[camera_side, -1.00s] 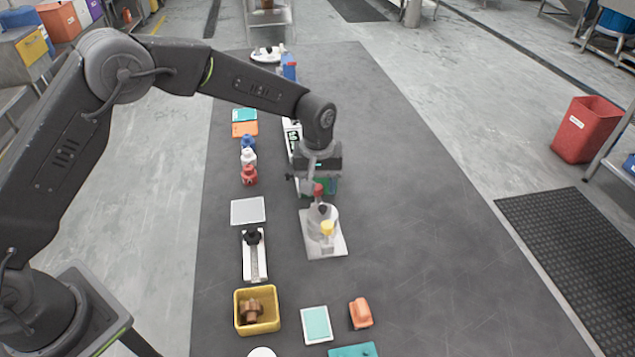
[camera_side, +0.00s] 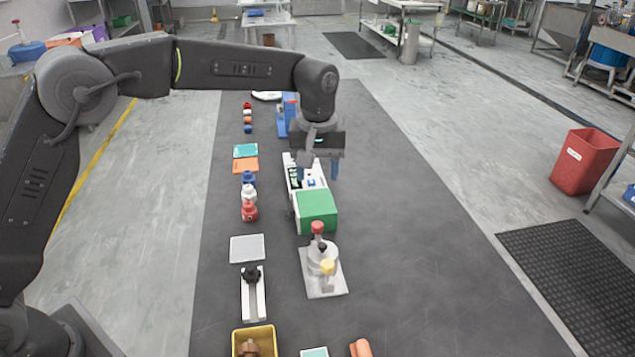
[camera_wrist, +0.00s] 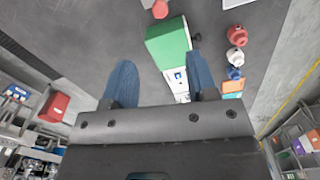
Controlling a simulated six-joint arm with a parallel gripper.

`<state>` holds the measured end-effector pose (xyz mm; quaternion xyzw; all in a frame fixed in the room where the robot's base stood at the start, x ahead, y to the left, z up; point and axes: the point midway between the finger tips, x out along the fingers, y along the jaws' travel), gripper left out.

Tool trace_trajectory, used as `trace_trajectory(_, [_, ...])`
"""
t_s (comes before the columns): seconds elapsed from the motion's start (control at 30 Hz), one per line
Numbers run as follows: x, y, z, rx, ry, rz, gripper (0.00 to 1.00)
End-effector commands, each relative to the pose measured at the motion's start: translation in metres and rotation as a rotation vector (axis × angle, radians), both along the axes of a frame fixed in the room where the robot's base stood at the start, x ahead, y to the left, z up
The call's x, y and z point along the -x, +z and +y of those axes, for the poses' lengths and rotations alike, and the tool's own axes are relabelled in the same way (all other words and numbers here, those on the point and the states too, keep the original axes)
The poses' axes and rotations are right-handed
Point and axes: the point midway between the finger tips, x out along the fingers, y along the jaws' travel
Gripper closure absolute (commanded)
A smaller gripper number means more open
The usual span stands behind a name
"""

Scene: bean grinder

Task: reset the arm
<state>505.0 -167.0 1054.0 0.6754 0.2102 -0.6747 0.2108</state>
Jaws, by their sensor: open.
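My gripper (camera_side: 320,172) is open and empty, raised above the mat near the white and green box (camera_side: 317,207). In the wrist view its two blue fingers (camera_wrist: 160,68) are spread wide, with the green block (camera_wrist: 168,40) beyond them. The grinder-like device (camera_side: 324,283), on a pale plate with a red knob and a yellow knob, stands nearer the camera than my gripper and apart from it. The red knob (camera_wrist: 160,8) shows at the top edge of the wrist view.
Small bottles (camera_side: 249,192), flat tiles (camera_side: 245,165), a grey plate (camera_side: 247,248), a black-knobbed slide (camera_side: 254,295) and a yellow bin (camera_side: 253,332) line the left of the mat. A blue device (camera_side: 287,115) stands farther back. The mat's right side is clear.

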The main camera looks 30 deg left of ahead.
Motion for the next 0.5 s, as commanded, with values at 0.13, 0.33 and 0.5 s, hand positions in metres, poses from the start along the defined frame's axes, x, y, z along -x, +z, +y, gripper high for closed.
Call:
trace_trajectory(0.13, [0.000,0.003,0.000,0.000,0.000,0.000,0.47])
trace_trajectory(0.33, [0.000,0.003,0.000,0.000,0.000,0.000,0.47])
trace_trajectory(0.5, [0.012,0.023,0.010,0.006,-0.030,-0.030,0.47])
